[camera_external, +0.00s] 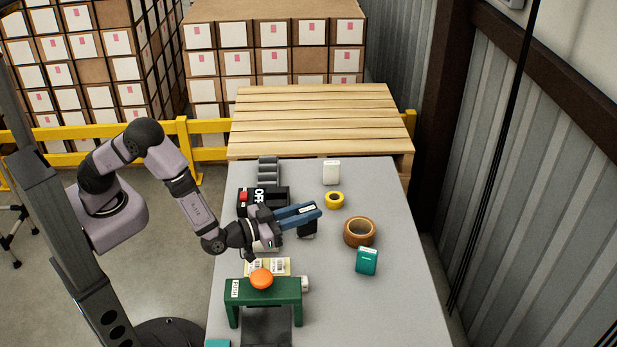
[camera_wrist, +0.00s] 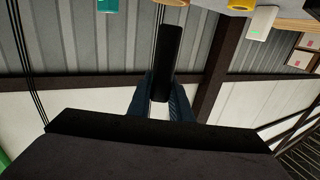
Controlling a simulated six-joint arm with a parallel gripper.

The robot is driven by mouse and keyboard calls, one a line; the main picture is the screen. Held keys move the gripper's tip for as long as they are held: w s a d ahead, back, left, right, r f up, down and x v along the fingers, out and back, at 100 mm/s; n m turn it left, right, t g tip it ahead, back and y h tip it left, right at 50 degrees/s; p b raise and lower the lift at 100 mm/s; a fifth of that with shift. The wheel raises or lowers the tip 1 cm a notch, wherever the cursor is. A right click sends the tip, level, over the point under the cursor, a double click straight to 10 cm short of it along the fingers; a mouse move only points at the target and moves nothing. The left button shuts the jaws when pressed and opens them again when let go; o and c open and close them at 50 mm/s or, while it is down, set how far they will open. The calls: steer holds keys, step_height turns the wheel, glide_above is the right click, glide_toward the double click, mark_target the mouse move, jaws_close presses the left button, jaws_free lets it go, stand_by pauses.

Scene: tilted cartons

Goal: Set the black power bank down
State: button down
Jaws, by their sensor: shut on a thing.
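The black power bank (camera_external: 308,228) shows just below the blue fingers of my gripper (camera_external: 312,212), over the middle of the grey table. In the wrist view, the black power bank (camera_wrist: 167,60) is a dark upright slab between the two blue fingers of my gripper (camera_wrist: 160,98). My gripper is shut on it. The fingers hide part of it in the outside view, and I cannot tell whether its lower edge touches the table.
The grey table (camera_external: 395,300) also bears a brown tape roll (camera_external: 346,236), a teal box (camera_external: 366,262), a yellow roll (camera_external: 334,200) and a white box (camera_external: 331,173). A green stand with an orange button (camera_external: 261,278) is in front. A black box with a red switch (camera_external: 244,197) lies behind my wrist.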

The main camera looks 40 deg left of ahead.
mark_target(306, 233)
steer(key=shift+f+p, duration=0.35)
steer(key=shift+f, duration=3.2)
steer(key=shift+f, duration=0.1)
steer(key=shift+f+b, duration=0.35)
steer(key=shift+b, duration=0.1)
steer(key=shift+f, duration=0.15)
steer(key=shift+a, duration=0.1)
